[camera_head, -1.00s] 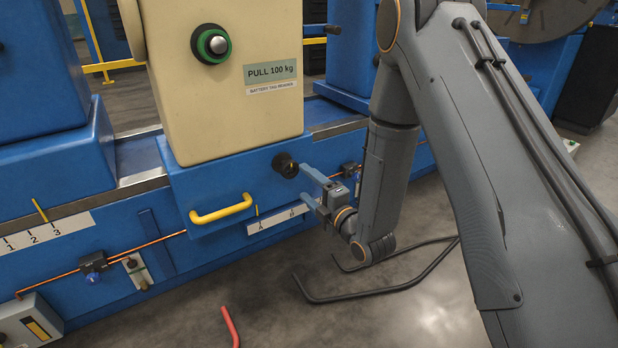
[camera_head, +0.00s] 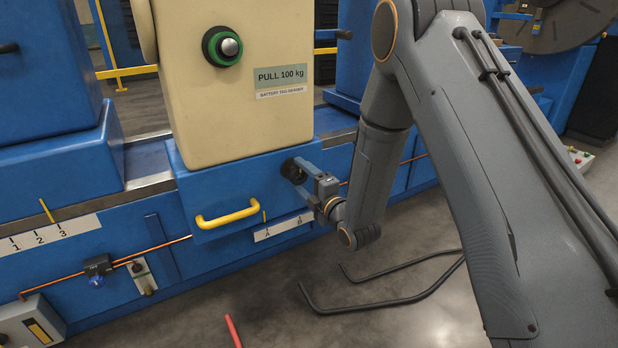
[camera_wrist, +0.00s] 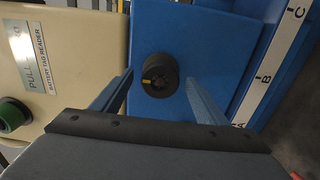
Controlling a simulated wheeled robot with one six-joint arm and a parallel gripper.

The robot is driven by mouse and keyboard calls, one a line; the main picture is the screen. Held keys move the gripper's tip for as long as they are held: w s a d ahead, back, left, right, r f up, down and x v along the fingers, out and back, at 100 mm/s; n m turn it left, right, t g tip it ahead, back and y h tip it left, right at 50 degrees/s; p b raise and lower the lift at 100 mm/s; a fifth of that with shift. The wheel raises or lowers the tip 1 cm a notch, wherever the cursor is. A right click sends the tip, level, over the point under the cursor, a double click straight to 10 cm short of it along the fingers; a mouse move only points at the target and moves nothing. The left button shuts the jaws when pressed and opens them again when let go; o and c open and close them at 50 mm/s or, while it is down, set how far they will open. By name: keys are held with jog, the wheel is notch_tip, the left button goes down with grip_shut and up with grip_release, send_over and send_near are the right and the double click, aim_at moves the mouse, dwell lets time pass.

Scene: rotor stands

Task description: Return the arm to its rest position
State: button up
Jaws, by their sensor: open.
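My arm reaches down from the upper right to the blue base of the cream stand. My gripper (camera_head: 296,175) is open at the black knob (camera_head: 289,169) on that base. In the wrist view, the two fingers of my gripper (camera_wrist: 159,79) stand on either side of the knob (camera_wrist: 159,75), with visible gaps between them and it. The knob has a yellow mark on its face. I cannot tell how deep the knob sits between the fingers.
The cream stand (camera_head: 225,120) carries a green-ringed button (camera_head: 222,45). A yellow handle (camera_head: 227,215) juts out left of the knob. Bent black rods (camera_head: 385,300) and a red rod (camera_head: 233,331) lie on the floor. The floor right of the rods is partly hidden by my arm.

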jog(key=shift+c, duration=0.2)
jog(key=c, duration=1.2)
jog(key=shift+o, duration=0.2)
jog(key=shift+d, duration=0.1)
jog(key=shift+w+d+m+p, duration=0.15)
jog(key=shift+d+m+p, duration=0.15)
jog(key=shift+m, duration=0.65)
jog(key=shift+w+d+m+p, duration=0.15)
jog(key=shift+m+p, duration=0.2)
jog(key=shift+m, duration=0.6)
jog(key=shift+w+d+m+p, duration=0.35)
jog(key=shift+d+m+p, duration=0.25)
jog(key=shift+m, duration=1.3)
jog(key=shift+w+d+m+p, duration=0.4)
jog(key=shift+m+p, duration=0.35)
jog(key=shift+m, duration=1.15)
jog(key=shift+w+d+m+p, duration=0.3)
jog(key=shift+d+m+p, duration=0.35)
jog(key=shift+m, duration=1.25)
jog(key=shift+f+m, duration=0.1)
jog(key=shift+m, duration=0.3)
